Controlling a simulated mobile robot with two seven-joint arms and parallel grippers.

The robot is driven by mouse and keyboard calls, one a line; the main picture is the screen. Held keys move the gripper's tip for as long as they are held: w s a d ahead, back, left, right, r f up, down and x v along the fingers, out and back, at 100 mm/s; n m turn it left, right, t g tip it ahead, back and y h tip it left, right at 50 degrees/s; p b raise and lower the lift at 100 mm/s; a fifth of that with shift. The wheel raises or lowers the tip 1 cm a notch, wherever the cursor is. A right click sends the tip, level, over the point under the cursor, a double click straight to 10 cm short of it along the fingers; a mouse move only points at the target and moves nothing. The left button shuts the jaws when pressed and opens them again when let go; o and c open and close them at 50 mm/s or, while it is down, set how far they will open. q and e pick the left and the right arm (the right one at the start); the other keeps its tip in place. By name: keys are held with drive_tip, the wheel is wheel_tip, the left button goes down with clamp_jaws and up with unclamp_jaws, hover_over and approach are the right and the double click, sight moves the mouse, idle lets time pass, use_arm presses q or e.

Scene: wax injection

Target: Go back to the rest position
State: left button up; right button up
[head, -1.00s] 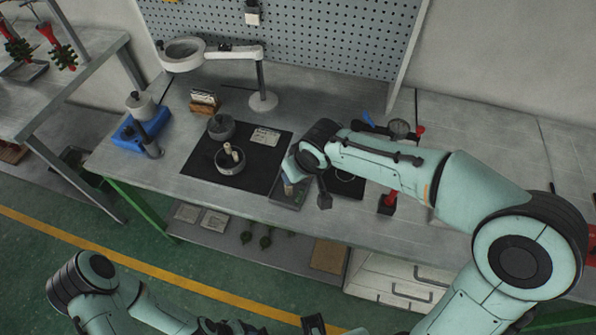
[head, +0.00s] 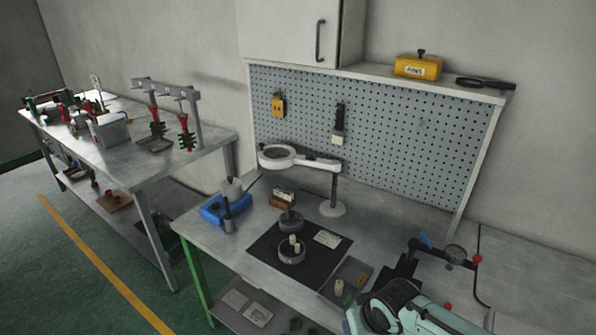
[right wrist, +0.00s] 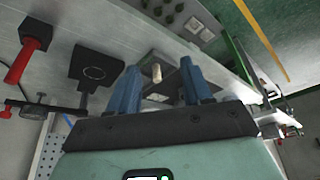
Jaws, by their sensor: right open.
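My right arm (head: 405,308) enters the head view at the lower right, beside the small grey tray; its fingers are not visible there. In the right wrist view my right gripper (right wrist: 160,85) is open, with its two blue fingers apart and nothing held between them. A pale wax cylinder (right wrist: 157,73) shows beyond the fingertips, apart from them. In the head view a pale cylinder (head: 339,287) stands on the grey tray (head: 356,268). My left arm and gripper are out of the head view.
The workbench holds a black mat (head: 262,252) with a round dish (head: 291,256), a magnifier lamp (head: 333,209) and a blue-based device (head: 212,212). A red-knobbed clamp (head: 456,256) stands near my right arm. A second table (head: 132,170) is at the left.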

drive_tip(key=s+a+f+m+g+y, duration=0.1)
drive_tip(key=s+f+g, duration=0.15)
drive_tip(key=f, duration=0.75)
drive_tip(key=s+a+f+m+g+y, duration=0.1)
drive_tip(key=s+f, duration=0.2)
drive_tip(key=f, duration=0.8)
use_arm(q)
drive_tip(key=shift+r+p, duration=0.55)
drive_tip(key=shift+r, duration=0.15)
use_arm(e)
drive_tip(key=s+d+f+m+g, duration=0.1)
drive_tip(key=s+f+m, duration=0.3)
drive_tip(key=s+f, duration=1.2)
drive_tip(key=s, duration=0.4)
drive_tip(key=shift+s+f+m+g+y, duration=0.3)
drive_tip(key=shift+s+f+g, duration=0.05)
drive_tip(key=shift+s, duration=0.05)
